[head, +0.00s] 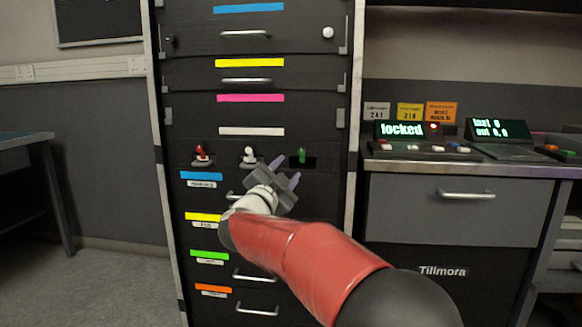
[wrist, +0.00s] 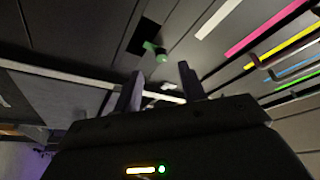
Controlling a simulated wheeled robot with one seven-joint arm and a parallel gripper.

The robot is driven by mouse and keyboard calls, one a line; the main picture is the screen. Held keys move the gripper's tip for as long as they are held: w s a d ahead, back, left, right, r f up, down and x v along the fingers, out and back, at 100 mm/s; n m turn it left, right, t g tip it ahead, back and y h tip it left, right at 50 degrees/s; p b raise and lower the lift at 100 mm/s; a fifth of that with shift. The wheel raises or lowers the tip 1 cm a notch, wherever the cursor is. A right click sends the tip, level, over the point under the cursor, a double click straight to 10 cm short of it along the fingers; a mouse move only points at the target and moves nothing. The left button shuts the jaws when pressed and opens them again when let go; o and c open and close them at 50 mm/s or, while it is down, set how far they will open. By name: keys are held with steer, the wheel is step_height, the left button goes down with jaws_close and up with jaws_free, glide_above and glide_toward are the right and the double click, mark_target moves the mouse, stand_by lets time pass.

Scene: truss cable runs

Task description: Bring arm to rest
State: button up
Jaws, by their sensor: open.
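My gripper (head: 286,172) is open and empty in front of the black rack (head: 260,75), just below the row of levers. In the wrist view its two fingers (wrist: 160,85) stand apart with nothing between them. A lever with a green handle (head: 302,155) is just above and right of the fingertips; it also shows in the wrist view (wrist: 155,50), past the fingers and apart from them. A red-handled lever (head: 201,153) and a white-handled lever (head: 249,155) are to its left. My red arm reaches up from the lower right and hides part of the lower drawers.
A counter (head: 470,168) at the right holds a display reading "locked" (head: 402,130) with a red light, and a second display (head: 487,128). A grey drawer (head: 455,210) is under it. A table (head: 25,145) stands at the far left. Open floor (head: 110,280) lies left of the rack.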

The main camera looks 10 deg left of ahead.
steer(key=shift+s, duration=0.15)
steer(key=s+d+r+n+g+y+p, duration=0.1)
steer(key=s+d+r+n+y+p, duration=0.2)
steer(key=s+d+r+n+y, duration=0.45)
steer(key=s+d+f+n+g+p, duration=0.1)
steer(key=s+d+f+g, duration=0.3)
steer(key=s+f, duration=0.4)
steer(key=s+d+f+n+g+p, duration=0.1)
steer(key=s+d+f+g, duration=0.4)
steer(key=s, duration=0.8)
steer(key=s+d+f+n+g+h+p, duration=0.1)
steer(key=s+d+f+n+g, duration=0.2)
steer(key=s+d+f, duration=0.5)
step_height(320, 180, down, 3)
steer(key=s+g, duration=0.1)
steer(key=s, duration=0.2)
steer(key=shift+r+n, duration=0.2)
steer(key=shift+n, duration=0.15)
steer(key=shift+w+a, duration=0.1)
steer(key=shift+c, duration=0.5)
